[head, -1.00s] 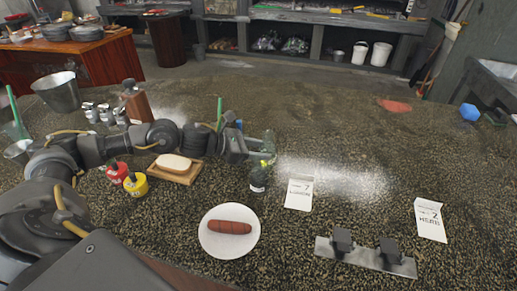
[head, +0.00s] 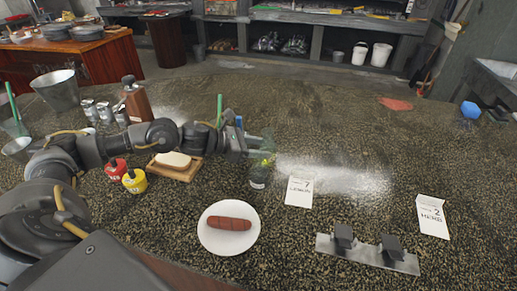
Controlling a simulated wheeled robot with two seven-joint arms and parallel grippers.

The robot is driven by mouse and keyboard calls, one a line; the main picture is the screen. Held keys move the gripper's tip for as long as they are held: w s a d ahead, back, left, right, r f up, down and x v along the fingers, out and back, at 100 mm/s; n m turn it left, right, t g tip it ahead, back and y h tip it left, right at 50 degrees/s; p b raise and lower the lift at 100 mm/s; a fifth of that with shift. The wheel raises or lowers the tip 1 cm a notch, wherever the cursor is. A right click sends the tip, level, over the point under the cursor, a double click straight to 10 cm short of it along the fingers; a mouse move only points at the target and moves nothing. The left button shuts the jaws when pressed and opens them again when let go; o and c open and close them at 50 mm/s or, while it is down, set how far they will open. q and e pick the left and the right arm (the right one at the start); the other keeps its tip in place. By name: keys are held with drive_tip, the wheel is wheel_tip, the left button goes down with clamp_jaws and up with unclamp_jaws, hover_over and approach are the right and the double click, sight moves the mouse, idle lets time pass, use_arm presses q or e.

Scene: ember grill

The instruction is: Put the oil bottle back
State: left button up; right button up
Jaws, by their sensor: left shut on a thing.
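The oil bottle (head: 258,176) looks like a greenish, see-through bottle with a dark lower part. It stands about upright right of the wooden tray, above the plate. My left gripper (head: 257,145) reaches in from the left and is shut on its upper part. The fingers blend with the green glass, so their exact hold is hard to see. I cannot tell whether the bottle's base touches the counter. My right gripper is not in view.
A white plate (head: 209,240) with a sausage is in front of the bottle. A card (head: 299,192) stands to its right, another card (head: 432,217) farther right. A metal bracket (head: 368,255) lies at the front. The right counter is mostly clear.

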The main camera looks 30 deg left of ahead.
use_arm(q)
drive_tip(key=o, duration=0.8)
drive_tip(key=shift+s+d+f, duration=0.1)
drive_tip(key=shift+s+f, duration=0.25)
drive_tip(key=shift+f, duration=0.45)
drive_tip(key=shift+r, duration=0.2)
drive_tip(key=shift+w+r+g+p, duration=0.1)
drive_tip(key=shift+r+g+p, duration=0.2)
drive_tip(key=shift+r+p, duration=0.7)
drive_tip(key=shift+s+a+f+b, duration=0.45)
drive_tip(key=shift+a+f+b, duration=0.1)
drive_tip(key=shift+a+b, duration=0.15)
drive_tip(key=b+v, duration=0.2)
drive_tip(key=v, duration=0.6)
drive_tip(key=shift+s+a+r, duration=0.2)
drive_tip(key=shift+r, duration=0.1)
drive_tip(key=shift+s+a+r+b, duration=0.45)
drive_tip(key=shift+s+a+r, duration=0.05)
drive_tip(key=shift+s+r, duration=0.15)
drive_tip(key=shift+w, duration=0.1)
